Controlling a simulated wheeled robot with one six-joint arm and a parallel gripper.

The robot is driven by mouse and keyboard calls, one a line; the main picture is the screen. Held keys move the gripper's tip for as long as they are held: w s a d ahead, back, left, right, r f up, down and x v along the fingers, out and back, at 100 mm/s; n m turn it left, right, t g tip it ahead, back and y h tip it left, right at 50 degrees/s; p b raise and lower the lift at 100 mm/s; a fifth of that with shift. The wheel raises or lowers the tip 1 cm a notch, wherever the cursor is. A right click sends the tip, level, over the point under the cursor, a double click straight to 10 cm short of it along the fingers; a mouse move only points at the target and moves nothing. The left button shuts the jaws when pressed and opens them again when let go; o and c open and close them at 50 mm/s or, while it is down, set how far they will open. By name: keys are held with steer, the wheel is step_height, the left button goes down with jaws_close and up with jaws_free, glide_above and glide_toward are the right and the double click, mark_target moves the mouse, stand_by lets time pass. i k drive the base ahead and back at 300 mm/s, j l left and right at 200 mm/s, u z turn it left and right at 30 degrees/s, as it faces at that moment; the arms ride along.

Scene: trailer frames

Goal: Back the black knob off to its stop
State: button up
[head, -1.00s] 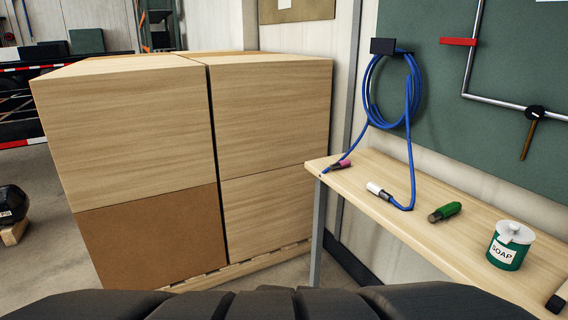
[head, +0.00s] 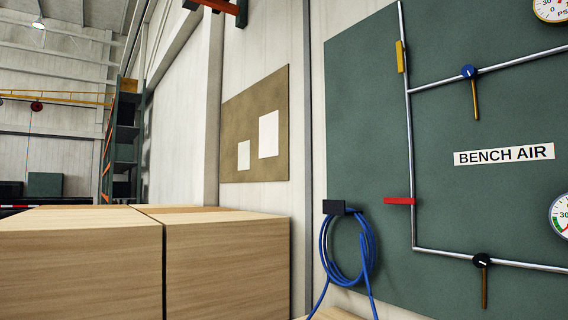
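The black knob (head: 482,260) is on the lower pipe of the green panel (head: 390,130), at the lower right of the head view. It is round with a small pale mark, and a brass-coloured rod hangs straight down below it. A blue knob (head: 468,72) with a similar rod sits on the upper pipe. My gripper is not in view, so its place relative to the black knob cannot be seen.
A BENCH AIR label (head: 503,155) and gauges (head: 563,215) are on the panel. A red handle (head: 399,201) and a yellow handle (head: 401,56) sit on the pipework. A coiled blue hose (head: 365,250) hangs at its left. Large wooden boxes (head: 225,265) fill the lower left.

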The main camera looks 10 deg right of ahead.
mark_target(480, 260)
steer(key=z, duration=2.1)
